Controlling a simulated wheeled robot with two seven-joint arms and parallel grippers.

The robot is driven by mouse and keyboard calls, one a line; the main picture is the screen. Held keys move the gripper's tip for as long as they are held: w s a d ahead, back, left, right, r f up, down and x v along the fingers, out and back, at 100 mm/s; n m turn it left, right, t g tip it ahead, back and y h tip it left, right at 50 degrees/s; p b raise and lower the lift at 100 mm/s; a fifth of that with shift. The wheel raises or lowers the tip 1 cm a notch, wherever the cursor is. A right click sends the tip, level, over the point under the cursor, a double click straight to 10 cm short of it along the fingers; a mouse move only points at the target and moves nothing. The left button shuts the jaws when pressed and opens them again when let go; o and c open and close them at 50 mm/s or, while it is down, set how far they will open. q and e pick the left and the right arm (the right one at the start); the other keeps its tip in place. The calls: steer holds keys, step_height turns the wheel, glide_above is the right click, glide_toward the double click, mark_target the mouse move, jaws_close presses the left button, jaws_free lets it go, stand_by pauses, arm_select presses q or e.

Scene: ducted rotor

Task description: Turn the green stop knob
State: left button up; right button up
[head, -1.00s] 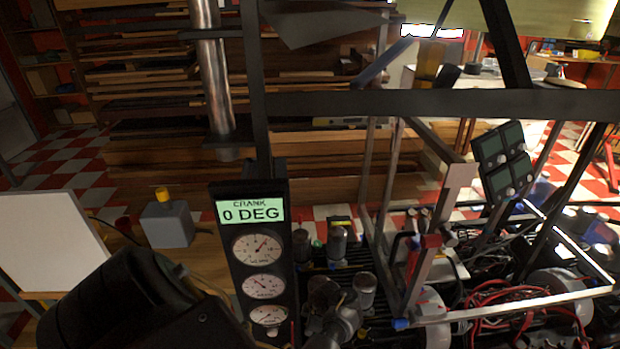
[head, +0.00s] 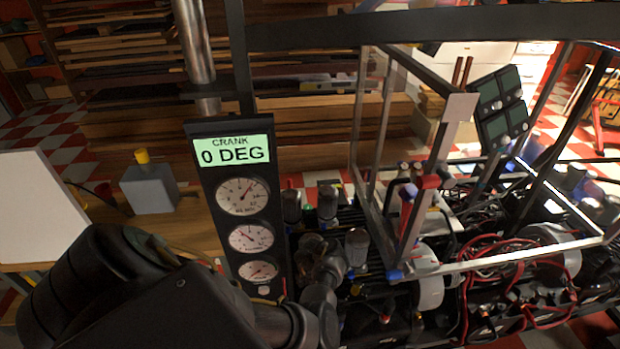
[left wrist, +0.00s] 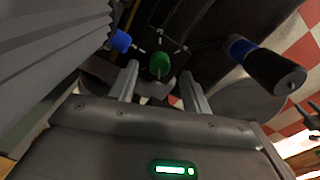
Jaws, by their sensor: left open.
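The green stop knob (left wrist: 159,64) shows in the left wrist view as a small round green cap on a dark assembly. My left gripper (left wrist: 160,78) is open, its two fingers on either side of the knob in the picture. No contact is visible, and I cannot tell how far the knob lies beyond the fingertips. In the head view my dark left arm comes in from the lower left below the gauge panel; I cannot make out its fingertips or the knob clearly there. My right gripper is not in view.
A blue knob (left wrist: 121,40) sits left of the green one, and a black handle with a blue band (left wrist: 265,65) sticks out at the right. The gauge panel (head: 205,180) reads 0 DEG. A metal frame (head: 395,150) and red cables (head: 490,260) stand to the right.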

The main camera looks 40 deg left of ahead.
arm_select(q)
steer(key=shift+f, duration=0.8)
steer(key=shift+f+b, duration=0.35)
steer(key=shift+f, duration=0.25)
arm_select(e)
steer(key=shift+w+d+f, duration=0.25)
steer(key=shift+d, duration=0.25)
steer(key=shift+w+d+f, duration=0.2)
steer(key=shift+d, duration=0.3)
arm_select(q)
steer(key=shift+c, duration=0.3)
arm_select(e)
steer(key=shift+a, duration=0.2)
arm_select(q)
steer(key=shift+c, duration=1.3)
steer(key=c, duration=0.7)
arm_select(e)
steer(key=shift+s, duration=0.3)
